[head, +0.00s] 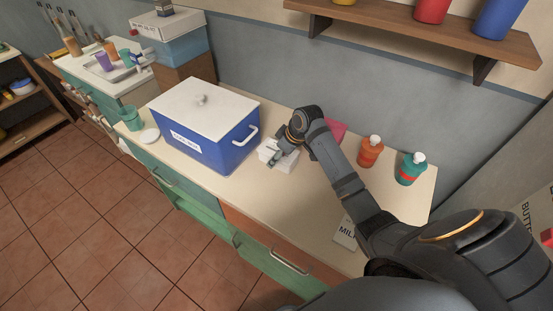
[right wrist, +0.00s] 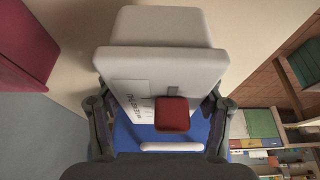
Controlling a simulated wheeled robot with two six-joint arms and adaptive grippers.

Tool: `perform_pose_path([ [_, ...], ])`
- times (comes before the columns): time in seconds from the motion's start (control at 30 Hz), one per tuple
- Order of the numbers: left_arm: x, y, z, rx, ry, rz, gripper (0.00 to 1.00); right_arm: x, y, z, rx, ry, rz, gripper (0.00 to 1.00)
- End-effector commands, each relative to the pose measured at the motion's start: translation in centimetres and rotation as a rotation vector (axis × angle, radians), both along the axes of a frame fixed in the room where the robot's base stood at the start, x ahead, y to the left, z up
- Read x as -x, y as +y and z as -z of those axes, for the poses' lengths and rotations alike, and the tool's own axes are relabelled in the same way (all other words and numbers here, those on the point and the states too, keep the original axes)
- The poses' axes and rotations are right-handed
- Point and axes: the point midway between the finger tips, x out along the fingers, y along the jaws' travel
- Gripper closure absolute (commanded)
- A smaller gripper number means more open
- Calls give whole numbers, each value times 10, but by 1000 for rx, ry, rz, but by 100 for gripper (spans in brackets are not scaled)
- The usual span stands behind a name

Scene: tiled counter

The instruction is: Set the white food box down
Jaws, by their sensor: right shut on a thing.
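The white food box (head: 287,161) is at my right gripper (head: 275,152), just right of the blue bin, over the counter (head: 232,187). Whether its underside touches the counter cannot be told. In the right wrist view the box (right wrist: 160,65) fills the space between the two fingers of my right gripper (right wrist: 160,108), which is shut on it. A printed label and a dark red square patch show in front of its pale face. My left gripper is not in either view.
A blue bin (head: 223,149) with a white lid and handle stands close left of the box. A pink-red item (head: 337,129), an orange bottle (head: 370,153) and a teal bottle (head: 410,169) stand to the right. A shelf (head: 420,38) hangs above.

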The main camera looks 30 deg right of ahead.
Motion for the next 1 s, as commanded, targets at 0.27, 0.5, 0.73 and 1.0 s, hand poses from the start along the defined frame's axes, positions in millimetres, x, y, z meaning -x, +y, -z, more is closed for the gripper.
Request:
perform_pose_path([
  [0.27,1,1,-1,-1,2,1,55,-14,-4,16,0,-2,-1,70],
  [0.5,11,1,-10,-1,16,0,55,-17,-6,47,-1,2,1,70],
  [0.73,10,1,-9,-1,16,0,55,-18,-6,53,1,-2,0,70],
  [1.0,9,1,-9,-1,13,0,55,-18,-6,56,1,0,0,21],
])
